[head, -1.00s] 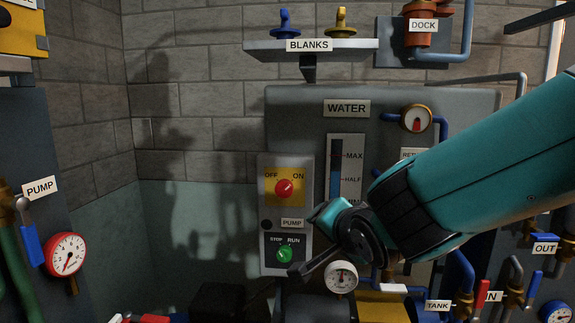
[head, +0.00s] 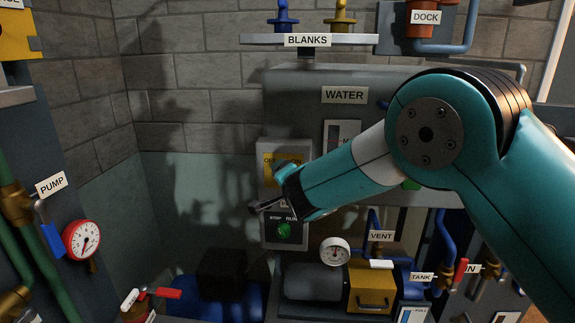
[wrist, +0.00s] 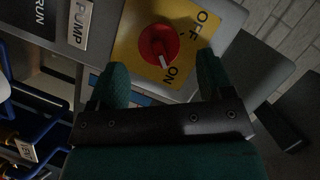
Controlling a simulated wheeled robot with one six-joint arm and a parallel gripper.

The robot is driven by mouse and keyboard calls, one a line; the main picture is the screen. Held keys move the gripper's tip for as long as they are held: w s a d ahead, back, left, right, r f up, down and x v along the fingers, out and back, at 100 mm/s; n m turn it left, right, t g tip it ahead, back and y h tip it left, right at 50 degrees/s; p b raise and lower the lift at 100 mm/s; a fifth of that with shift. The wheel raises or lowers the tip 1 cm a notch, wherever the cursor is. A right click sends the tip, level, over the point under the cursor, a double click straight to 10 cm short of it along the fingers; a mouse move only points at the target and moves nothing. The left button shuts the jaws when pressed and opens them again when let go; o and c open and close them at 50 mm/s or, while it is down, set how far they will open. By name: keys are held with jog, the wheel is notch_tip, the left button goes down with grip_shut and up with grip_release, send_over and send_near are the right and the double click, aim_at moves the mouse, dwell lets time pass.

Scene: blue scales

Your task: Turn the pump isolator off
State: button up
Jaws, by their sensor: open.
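The pump isolator is a red rotary knob (wrist: 158,45) on a yellow plate (wrist: 135,38) marked OFF and ON in the wrist view. Its white mark points toward ON. In the head view my gripper hides the knob, and only part of the yellow plate (head: 267,166) shows on the grey switch box (head: 272,150). My gripper (wrist: 163,75) is open, its two fingertips apart on either side of the knob's line, with nothing between them. I cannot tell whether they touch the plate. In the head view my gripper (head: 265,203) is in front of the box.
A green STOP/RUN knob (head: 284,230) sits just below my gripper. The PUMP label (wrist: 82,24) is beside the yellow plate. A white gauge (head: 335,251) and a yellow box (head: 371,287) stand lower right. A red gauge (head: 82,240) is at left.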

jog(key=shift+p+x, duration=0.45)
jog(key=shift+x, duration=1.2)
